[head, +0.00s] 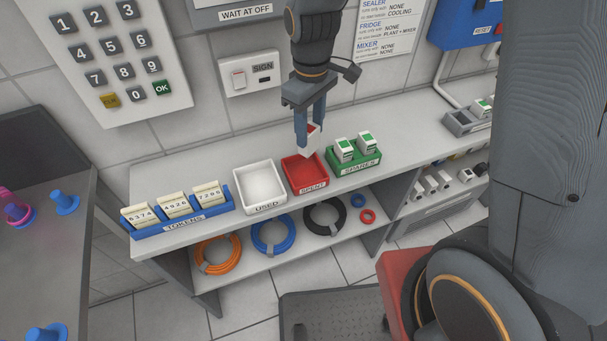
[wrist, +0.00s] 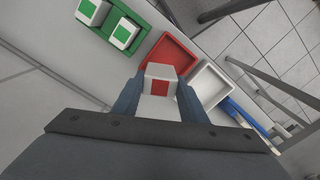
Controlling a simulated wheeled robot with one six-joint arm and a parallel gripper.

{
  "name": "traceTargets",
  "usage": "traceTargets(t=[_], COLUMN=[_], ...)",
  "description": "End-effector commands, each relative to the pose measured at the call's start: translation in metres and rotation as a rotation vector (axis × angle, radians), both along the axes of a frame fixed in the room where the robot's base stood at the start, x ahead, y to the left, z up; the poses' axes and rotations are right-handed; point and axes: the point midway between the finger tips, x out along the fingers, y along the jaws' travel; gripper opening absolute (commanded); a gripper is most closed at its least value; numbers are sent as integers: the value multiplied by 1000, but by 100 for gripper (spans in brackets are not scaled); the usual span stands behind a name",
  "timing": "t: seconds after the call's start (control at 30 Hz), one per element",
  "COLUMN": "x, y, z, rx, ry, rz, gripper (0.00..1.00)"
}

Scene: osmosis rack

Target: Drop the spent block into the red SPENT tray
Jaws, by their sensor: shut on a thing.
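The spent block is white with a red patch (wrist: 160,84) and sits between my gripper's fingers. In the head view the block (head: 312,141) hangs from my gripper (head: 311,135) above the red SPENT tray (head: 296,176). My gripper points down and is shut on the block. The SPENT tray looks empty where I can see into it. In the wrist view the red tray (wrist: 168,48) shows just beyond the block, and part of it is hidden by the block and fingers.
The white USED tray (head: 261,186) stands left of the red tray. The green SPARES holder (head: 354,160) with two green-marked blocks stands right. A blue TOKENS rack (head: 182,220) is at far left. A wall with a keypad (head: 118,50) rises behind the shelf.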

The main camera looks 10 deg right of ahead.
Motion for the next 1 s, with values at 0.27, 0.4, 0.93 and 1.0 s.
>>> traceTargets(t=[0.27,0.4,0.93,1.0], x=[0,0,0,0], y=[1,1,1,1], z=[-28,-30,-29,-29], rx=[0,0,0,0], ry=[0,0,0,0], rz=[2,2,2,2], gripper=[14,14,60,60])
